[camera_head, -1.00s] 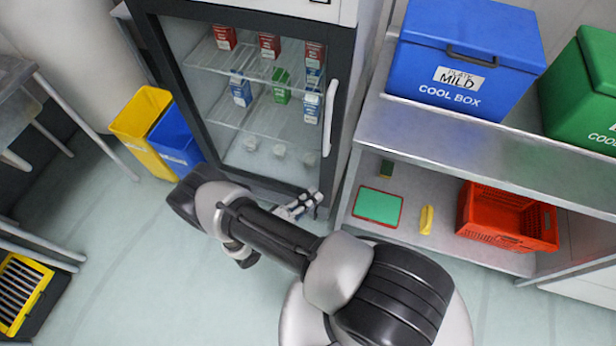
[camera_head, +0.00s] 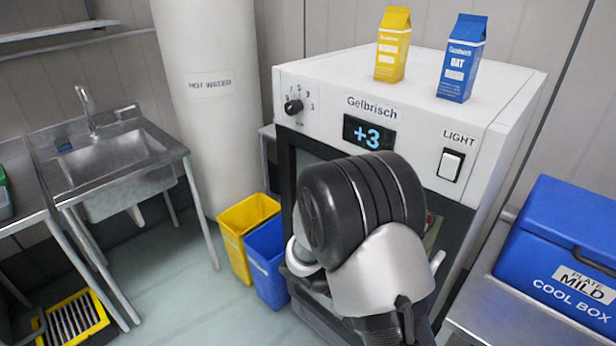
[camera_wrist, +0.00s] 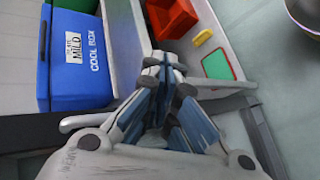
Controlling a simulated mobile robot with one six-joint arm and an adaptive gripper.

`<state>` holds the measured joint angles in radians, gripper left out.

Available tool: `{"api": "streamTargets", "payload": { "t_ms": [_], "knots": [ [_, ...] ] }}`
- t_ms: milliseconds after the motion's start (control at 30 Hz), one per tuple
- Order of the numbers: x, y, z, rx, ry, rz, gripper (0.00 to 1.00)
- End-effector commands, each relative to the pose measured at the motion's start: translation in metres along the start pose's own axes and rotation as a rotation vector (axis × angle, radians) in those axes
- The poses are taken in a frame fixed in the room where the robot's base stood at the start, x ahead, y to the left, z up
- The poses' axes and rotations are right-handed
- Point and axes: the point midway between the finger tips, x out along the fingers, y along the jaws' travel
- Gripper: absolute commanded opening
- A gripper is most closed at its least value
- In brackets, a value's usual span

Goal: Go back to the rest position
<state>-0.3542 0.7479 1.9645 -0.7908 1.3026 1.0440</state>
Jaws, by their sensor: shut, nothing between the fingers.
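My gripper (camera_wrist: 165,75) shows in the wrist view, its fingers shut together with nothing between them. It is out of sight in the head view, where my arm stands in front of the fridge. The white fridge (camera_head: 470,110) shows a +3 display, a dial and a light switch, and my arm hides most of its door. In the wrist view, a pale door handle (camera_wrist: 85,121) lies to the left of my fingers; I cannot tell whether they touch it.
A yellow carton (camera_head: 392,45) and a blue carton (camera_head: 461,60) stand on the fridge. A yellow bin (camera_head: 240,222) and a blue bin (camera_head: 265,265) stand left of it. A blue cool box (camera_head: 560,250) is at right. A red crate (camera_wrist: 172,18) lies beyond my fingers.

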Motion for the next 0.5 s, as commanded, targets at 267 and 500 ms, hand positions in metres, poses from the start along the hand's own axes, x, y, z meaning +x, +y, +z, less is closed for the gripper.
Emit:
{"api": "streamTargets", "payload": {
  "t_ms": [267,500],
  "knots": [
    [-0.036,0.069,0.053,0.013,-0.005,-0.367,0.0],
    [-0.063,0.105,0.102,0.029,0.119,-0.657,0.0]
  ]
}}
